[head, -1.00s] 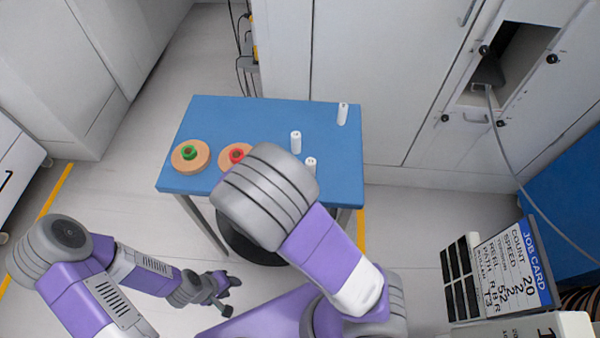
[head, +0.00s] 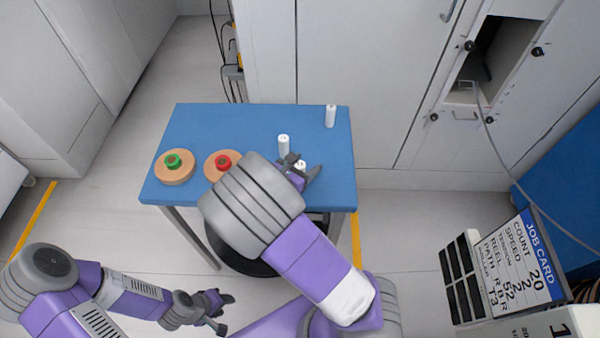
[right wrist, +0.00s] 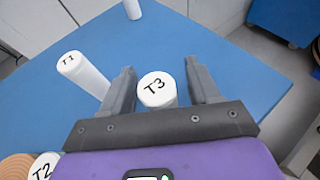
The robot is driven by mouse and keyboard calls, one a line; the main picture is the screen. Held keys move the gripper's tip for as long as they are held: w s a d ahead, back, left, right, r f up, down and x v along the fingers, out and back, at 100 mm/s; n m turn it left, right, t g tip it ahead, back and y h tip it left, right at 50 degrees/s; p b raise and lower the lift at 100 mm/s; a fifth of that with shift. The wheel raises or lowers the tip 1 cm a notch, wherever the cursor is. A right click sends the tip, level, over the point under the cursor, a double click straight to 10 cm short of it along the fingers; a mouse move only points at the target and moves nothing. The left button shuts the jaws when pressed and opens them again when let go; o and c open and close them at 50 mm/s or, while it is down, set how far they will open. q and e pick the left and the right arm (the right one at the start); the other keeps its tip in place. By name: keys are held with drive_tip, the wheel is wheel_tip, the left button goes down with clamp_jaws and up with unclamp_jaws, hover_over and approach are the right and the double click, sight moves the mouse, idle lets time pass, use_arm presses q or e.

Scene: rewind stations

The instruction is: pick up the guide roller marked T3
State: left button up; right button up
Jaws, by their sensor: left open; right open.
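The guide roller marked T3 (right wrist: 157,90) is a white upright cylinder. In the right wrist view it stands between the two open fingers of my right gripper (right wrist: 160,88), with a gap on each side. In the head view the T3 roller (head: 300,165) shows its top at the right gripper (head: 303,170), near the table's front right. The roller marked T1 (right wrist: 85,74) stands left of the left finger; it also shows in the head view (head: 283,145). My left gripper (head: 222,310) is open, low at the left, away from the table.
The blue table (head: 230,125) also holds a reel with a green core (head: 174,167) and a reel with a red core (head: 223,165). Another white roller (head: 330,116) stands at the back right. A roller marked T2 (right wrist: 43,166) is at the lower left of the wrist view. A job card (head: 515,262) stands at right.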

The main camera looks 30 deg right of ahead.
drive_tip(key=shift+c, duration=0.4)
drive_tip(key=c, duration=0.9)
drive_tip(key=shift+c, duration=0.3)
drive_tip(key=shift+r, duration=0.1)
